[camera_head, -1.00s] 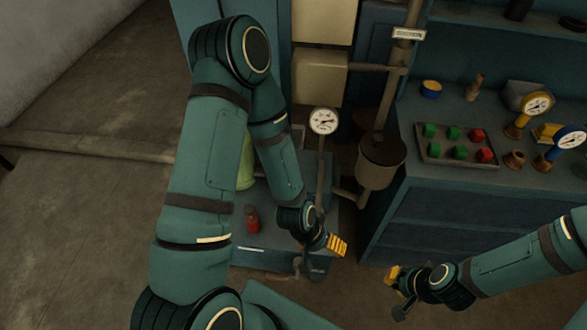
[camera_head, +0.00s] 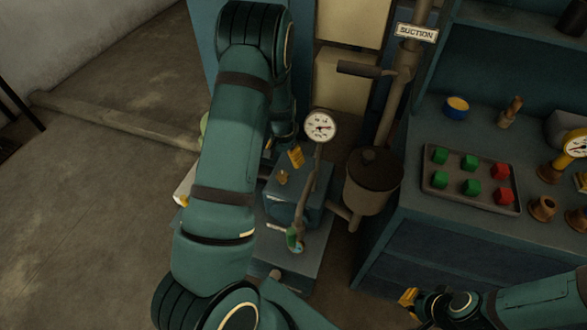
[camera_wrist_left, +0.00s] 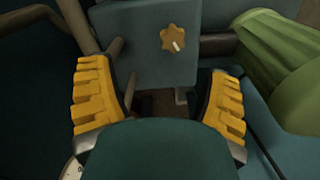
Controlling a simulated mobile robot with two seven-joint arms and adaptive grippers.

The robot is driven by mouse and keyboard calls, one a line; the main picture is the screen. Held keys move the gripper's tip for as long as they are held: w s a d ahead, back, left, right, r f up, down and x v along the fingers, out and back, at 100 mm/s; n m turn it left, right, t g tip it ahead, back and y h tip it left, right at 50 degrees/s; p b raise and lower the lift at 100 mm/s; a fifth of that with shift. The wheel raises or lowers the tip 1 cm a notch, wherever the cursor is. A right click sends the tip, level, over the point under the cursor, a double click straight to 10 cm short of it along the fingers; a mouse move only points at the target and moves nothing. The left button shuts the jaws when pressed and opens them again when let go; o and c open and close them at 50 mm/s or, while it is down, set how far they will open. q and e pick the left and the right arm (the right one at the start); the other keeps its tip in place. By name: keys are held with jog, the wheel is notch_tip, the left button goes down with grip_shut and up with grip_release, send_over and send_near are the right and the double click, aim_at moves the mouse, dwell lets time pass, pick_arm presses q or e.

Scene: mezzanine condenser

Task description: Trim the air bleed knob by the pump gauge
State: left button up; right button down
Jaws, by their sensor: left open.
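The pump gauge (camera_head: 320,126), a white round dial on a thin pipe, stands beside the blue-grey pump block (camera_head: 288,205). A small brass knob (camera_head: 283,176) sits on the block. In the left wrist view the knob (camera_wrist_left: 173,38) is a lobed star with a pale mark, slanting down to the right. My right gripper (camera_head: 408,298) is at the lower right, away from the pump.
A brown pot (camera_head: 372,180) and the suction pipe (camera_head: 397,95) stand right of the gauge. A bench tray (camera_head: 462,193) holds green and red blocks. A green ribbed object (camera_wrist_left: 270,50) is near the right finger in the wrist view. Floor at left is open.

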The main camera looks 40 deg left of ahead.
aim_at(282, 175)
pick_arm(q)
jog(key=f+b, duration=0.1)
jog(key=f, duration=0.3)
jog(key=a+f+b, duration=0.1)
jog(key=f, duration=0.3)
jog(key=w+a+f+b, duration=0.1)
jog(key=f, duration=0.3)
jog(key=shift+w+a+f, duration=0.1)
jog(key=shift+a+f, duration=0.05)
jog(key=shift+f, duration=0.15)
pick_arm(e)
jog(key=f, duration=0.1)
jog(key=w+f, duration=0.1)
jog(key=f, duration=0.1)
jog(key=shift+w+f, duration=0.15)
jog(key=shift+f, duration=0.15)
pick_arm(q)
jog(key=c, duration=1.2)
